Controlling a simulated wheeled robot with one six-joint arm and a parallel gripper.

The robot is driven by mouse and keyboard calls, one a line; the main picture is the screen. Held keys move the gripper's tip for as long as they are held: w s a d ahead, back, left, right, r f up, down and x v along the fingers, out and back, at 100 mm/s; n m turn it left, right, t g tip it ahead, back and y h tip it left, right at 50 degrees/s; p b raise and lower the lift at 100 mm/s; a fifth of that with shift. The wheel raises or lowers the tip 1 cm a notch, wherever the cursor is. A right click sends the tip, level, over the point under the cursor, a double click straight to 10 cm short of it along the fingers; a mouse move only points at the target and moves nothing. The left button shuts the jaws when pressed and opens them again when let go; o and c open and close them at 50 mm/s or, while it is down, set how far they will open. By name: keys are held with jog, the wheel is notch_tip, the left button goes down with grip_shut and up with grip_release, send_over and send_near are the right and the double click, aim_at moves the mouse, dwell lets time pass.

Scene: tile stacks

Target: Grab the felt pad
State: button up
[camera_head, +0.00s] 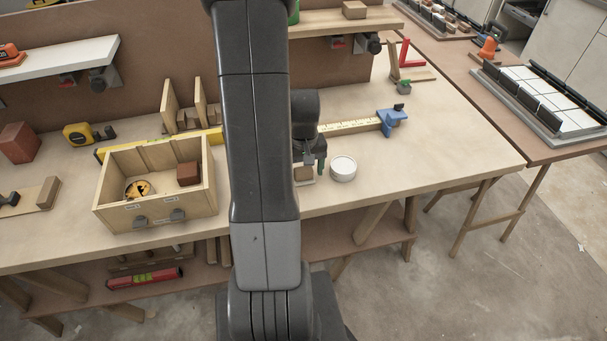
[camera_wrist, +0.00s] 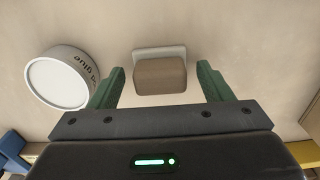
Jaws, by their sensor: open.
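A small brown block with a pale grey layer, which looks like the felt pad (camera_wrist: 161,76), lies on the workbench between my fingers in the wrist view. In the head view the felt pad (camera_head: 304,174) is partly hidden by my arm and gripper. My gripper (camera_wrist: 161,68) is open, with one green finger on each side of the pad. A gap shows on both sides, so the fingers do not touch it. In the head view my gripper (camera_head: 311,167) points down at the pad near the bench's front edge.
A round white glue tin (camera_head: 343,169) stands close to the right of the pad; in the wrist view the tin (camera_wrist: 60,80) is near the left finger. A wooden box (camera_head: 158,215) is to the left. A blue clamp (camera_head: 390,122) lies behind right.

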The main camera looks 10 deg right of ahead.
jog(key=shift+f, duration=0.15)
jog(key=c, duration=1.1)
